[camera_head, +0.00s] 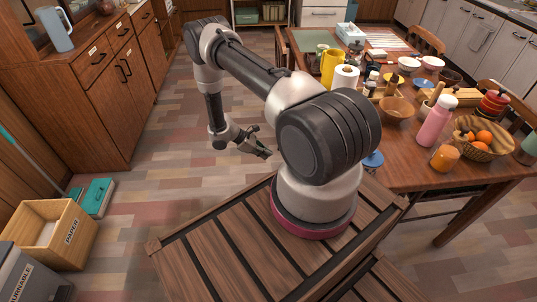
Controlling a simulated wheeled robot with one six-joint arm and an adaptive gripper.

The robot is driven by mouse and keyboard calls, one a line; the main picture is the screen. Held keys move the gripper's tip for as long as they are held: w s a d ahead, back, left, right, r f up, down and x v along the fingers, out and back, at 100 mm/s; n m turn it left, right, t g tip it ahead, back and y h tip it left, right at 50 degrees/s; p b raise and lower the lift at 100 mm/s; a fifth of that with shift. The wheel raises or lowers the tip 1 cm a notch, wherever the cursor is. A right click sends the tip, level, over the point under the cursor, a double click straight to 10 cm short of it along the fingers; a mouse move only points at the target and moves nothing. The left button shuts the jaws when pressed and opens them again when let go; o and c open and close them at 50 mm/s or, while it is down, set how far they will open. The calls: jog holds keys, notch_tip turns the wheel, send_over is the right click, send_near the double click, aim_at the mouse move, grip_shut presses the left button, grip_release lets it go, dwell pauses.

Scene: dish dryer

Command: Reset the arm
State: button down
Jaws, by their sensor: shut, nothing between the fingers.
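My arm rises from its base in the middle of the head view, reaches back and to the left, then bends down. My gripper (262,152) hangs over the tiled floor at the centre of the view, left of the dining table. It looks shut and holds nothing. It touches no furniture that I can see. Part of the table's left end is hidden behind my arm.
The dining table (405,175) on the right is crowded: a pink bottle (436,122), a fruit basket (481,148), a paper roll (345,77). Wooden cabinets (118,62) stand at left. A paper bin (48,234) sits lower left.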

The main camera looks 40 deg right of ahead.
jog(key=s+r+m+g, duration=0.2)
jog(key=s, duration=0.4)
jog(key=s+a+r+m+y, duration=0.1)
jog(key=a+r+m+y, duration=0.1)
jog(key=r, duration=0.9)
jog(key=s+a+r+m+t+y, duration=0.1)
jog(key=s+a+r+m, duration=0.1)
jog(key=r, duration=0.8)
jog(key=s+a+r+m+y, duration=0.1)
jog(key=a+r+m+y, duration=0.15)
jog(key=r, duration=0.85)
jog(key=s+a+r+m+t, duration=0.1)
jog(key=s+r+t, duration=0.2)
jog(key=r, duration=0.5)
jog(key=s+a+r+m+t+y, duration=0.1)
jog(key=s+a+r+t, duration=0.1)
jog(key=s+r, duration=0.4)
jog(key=s+a+r+m+t+y, duration=0.1)
jog(key=s+r+t, duration=0.3)
jog(key=r, duration=0.7)
jog(key=shift+s+a+r+t, duration=0.2)
jog(key=shift+a+r+t, duration=0.1)
jog(key=shift+a+t, duration=0.4)
